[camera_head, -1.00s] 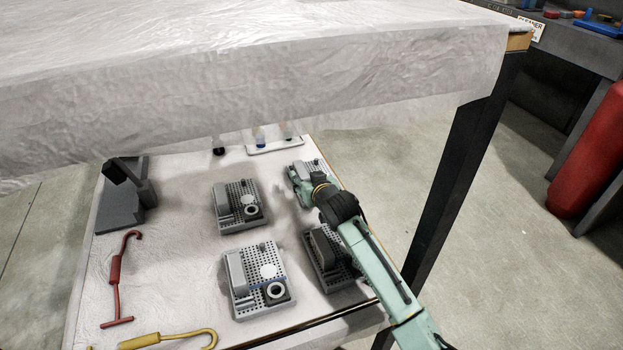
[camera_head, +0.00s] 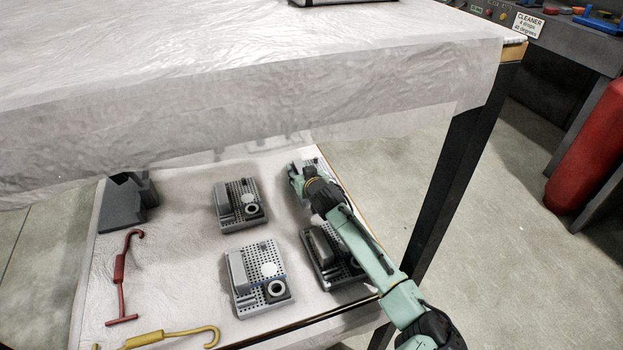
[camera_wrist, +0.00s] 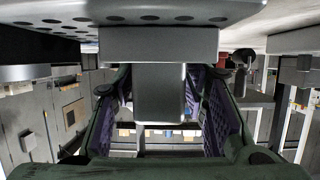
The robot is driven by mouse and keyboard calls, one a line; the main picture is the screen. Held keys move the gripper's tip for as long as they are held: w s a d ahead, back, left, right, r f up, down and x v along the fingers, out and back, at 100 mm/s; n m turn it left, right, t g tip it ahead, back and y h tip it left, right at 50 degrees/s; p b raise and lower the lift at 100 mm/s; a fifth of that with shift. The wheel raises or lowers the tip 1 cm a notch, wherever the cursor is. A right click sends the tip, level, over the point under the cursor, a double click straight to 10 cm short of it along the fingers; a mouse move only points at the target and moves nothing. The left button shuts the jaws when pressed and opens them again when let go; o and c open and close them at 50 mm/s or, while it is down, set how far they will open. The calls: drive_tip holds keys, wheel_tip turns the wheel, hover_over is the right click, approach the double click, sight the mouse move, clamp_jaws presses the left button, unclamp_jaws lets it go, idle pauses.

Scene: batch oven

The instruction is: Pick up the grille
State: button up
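Several grey perforated grilles, each with small parts on it, lie on the lower shelf. My gripper (camera_head: 295,178) points down at the back right grille (camera_head: 314,163), which it partly covers. In the wrist view, my gripper's two dark fingers (camera_wrist: 163,100) stand either side of a grey block (camera_wrist: 159,92). A perforated plate (camera_wrist: 150,18) runs across the top of that view. I cannot tell whether the fingers touch the block. Other grilles lie at the back left (camera_head: 239,190), front left (camera_head: 247,266) and front right (camera_head: 316,262), the last partly under my arm.
A white-covered upper table (camera_head: 250,60) overhangs the shelf's back. A dark grey stand (camera_head: 122,205), a red hook tool (camera_head: 120,290) and a yellow hook tool (camera_head: 170,336) are at left. A black table leg (camera_head: 465,160) stands right of my arm.

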clamp_jaws()
idle(0.4)
